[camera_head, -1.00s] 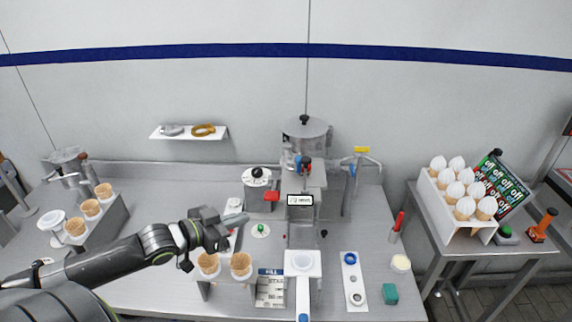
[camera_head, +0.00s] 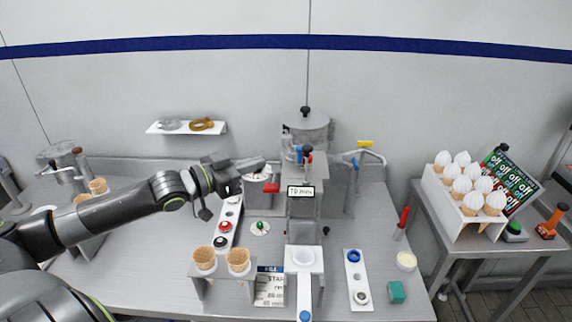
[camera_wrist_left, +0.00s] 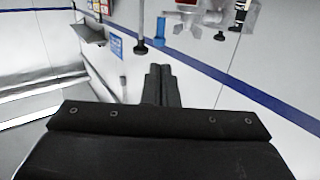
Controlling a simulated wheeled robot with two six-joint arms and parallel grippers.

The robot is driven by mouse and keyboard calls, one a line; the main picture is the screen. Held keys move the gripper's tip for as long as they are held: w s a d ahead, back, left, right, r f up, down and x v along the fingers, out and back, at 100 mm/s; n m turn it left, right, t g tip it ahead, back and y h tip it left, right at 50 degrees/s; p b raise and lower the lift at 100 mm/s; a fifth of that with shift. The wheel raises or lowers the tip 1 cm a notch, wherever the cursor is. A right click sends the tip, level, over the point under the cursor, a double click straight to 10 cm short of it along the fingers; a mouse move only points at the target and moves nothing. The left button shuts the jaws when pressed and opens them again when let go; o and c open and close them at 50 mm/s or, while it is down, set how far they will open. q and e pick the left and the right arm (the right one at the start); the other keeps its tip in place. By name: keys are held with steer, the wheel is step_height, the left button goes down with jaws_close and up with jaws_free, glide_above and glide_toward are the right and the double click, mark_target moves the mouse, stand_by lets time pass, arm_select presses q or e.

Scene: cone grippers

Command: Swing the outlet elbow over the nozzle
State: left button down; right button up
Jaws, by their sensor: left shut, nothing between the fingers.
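A steel dispensing machine (camera_head: 303,205) stands at the centre of the bench, with a lidded hopper (camera_head: 306,130) behind it. Small blue, black and red fittings (camera_head: 299,156) sit at its top; I cannot tell which part is the outlet elbow or the nozzle. My right gripper is not in view.
A rack (camera_head: 194,267) with two cones stands at the front. A white holder (camera_head: 303,258) is below the machine. A bent pipe (camera_head: 362,155) with a blue part and yellow tag is to the right. A side table (camera_head: 463,238) holds filled cones.

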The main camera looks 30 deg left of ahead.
mark_target(301, 151)
arm_select(q)
steer(key=shift+b+x, duration=0.65)
steer(key=shift+x, duration=3.95)
steer(key=shift+w+d, duration=0.55)
steer(key=shift+d, duration=0.25)
steer(key=shift+s, duration=0.15)
